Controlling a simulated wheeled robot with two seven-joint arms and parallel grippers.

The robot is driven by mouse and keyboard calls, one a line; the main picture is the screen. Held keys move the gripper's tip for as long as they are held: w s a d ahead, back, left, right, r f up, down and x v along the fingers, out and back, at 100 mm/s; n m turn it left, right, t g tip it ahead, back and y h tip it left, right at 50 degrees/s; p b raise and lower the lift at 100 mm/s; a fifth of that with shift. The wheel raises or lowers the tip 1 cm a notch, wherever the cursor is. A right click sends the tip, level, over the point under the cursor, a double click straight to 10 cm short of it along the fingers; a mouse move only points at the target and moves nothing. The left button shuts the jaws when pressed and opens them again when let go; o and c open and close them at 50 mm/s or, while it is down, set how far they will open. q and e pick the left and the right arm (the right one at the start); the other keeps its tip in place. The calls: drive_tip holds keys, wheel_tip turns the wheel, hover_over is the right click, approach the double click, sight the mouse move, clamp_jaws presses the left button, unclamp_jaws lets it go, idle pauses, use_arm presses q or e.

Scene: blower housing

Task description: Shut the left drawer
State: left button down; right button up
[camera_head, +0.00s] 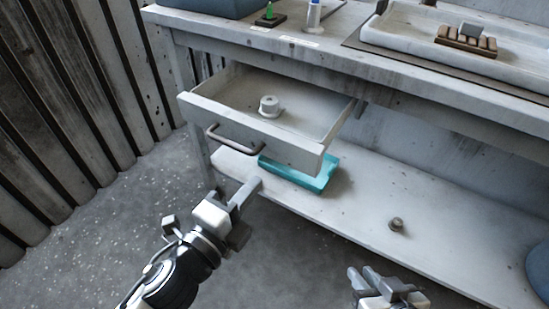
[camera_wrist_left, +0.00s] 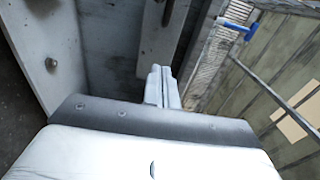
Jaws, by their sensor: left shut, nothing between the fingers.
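The left drawer (camera_head: 300,153) is pulled well out from under the workbench, with a grey bar handle (camera_head: 235,146) on its front. A small white flanged part (camera_head: 269,106) stands inside it. My left gripper (camera_head: 250,189) is shut and empty, below and in front of the drawer front, apart from the handle. Its closed fingers (camera_wrist_left: 162,86) also show in the left wrist view, pointing at a grey panel. My right gripper (camera_head: 365,274) is at the bottom edge, in front of the lower shelf; whether its fingers are parted is unclear.
The lower shelf (camera_head: 350,212) holds a teal tray (camera_head: 315,178) under the drawer and a small round metal part (camera_head: 397,224). The bench top (camera_head: 335,52) carries a blue bin (camera_head: 215,6) and a white tray (camera_head: 400,37). A corrugated wall (camera_head: 85,85) stands left; the floor between is clear.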

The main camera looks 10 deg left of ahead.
sight(283, 151)
use_arm(q)
drive_tip(key=x, duration=0.8)
drive_tip(key=shift+w+f, duration=0.1)
drive_tip(key=shift+w, duration=0.1)
